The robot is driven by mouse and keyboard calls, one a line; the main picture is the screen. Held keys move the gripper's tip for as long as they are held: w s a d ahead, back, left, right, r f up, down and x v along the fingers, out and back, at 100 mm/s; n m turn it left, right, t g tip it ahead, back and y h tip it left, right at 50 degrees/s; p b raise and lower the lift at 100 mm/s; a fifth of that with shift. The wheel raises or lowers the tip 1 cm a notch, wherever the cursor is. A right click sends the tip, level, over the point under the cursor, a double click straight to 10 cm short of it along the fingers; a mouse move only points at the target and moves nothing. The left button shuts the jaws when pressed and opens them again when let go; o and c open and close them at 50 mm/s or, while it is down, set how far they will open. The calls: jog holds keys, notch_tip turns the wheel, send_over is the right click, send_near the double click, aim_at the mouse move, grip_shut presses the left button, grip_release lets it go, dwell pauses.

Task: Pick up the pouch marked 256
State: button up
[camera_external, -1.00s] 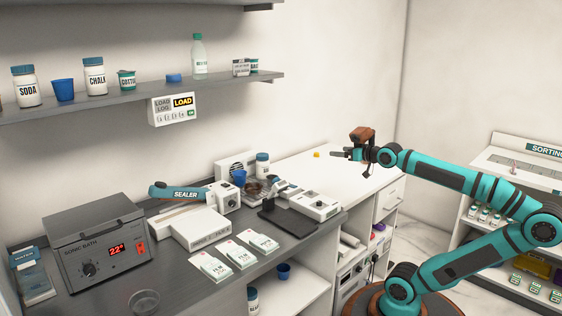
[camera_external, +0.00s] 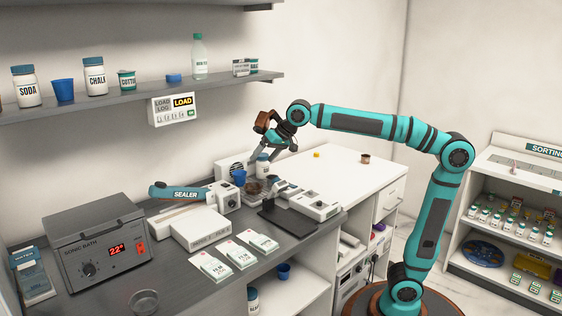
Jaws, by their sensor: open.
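Three white pouches with green lower edges lie side by side on the grey counter: a left pouch (camera_external: 210,265), a middle pouch (camera_external: 236,254) and a right pouch (camera_external: 260,241). Their print is too small to read, so I cannot tell which is marked 256.
A sealer (camera_external: 190,215) stands behind the pouches and a sonic bath (camera_external: 95,250) to their left. A scale (camera_external: 314,205) and a dark pad (camera_external: 275,222) are to their right. A clear dish (camera_external: 144,301) sits near the front. The white counter (camera_external: 345,180) is mostly clear.

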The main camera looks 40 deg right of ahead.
jog(key=s+a+f+g+h, duration=0.1)
jog(key=s+a+g, duration=0.1)
jog(key=a, duration=0.7)
jog(key=s+a+f+g+h, duration=0.1)
jog(key=a+f+g, duration=0.1)
jog(key=a, duration=0.6)
jog(key=g+h, duration=0.2)
send_over(214, 266)
notch_tip(214, 266, down, 4)
notch_tip(214, 266, down, 17)
jog(key=shift+r, duration=0.1)
jog(key=c, duration=1)
jog(key=shift+c, duration=0.2)
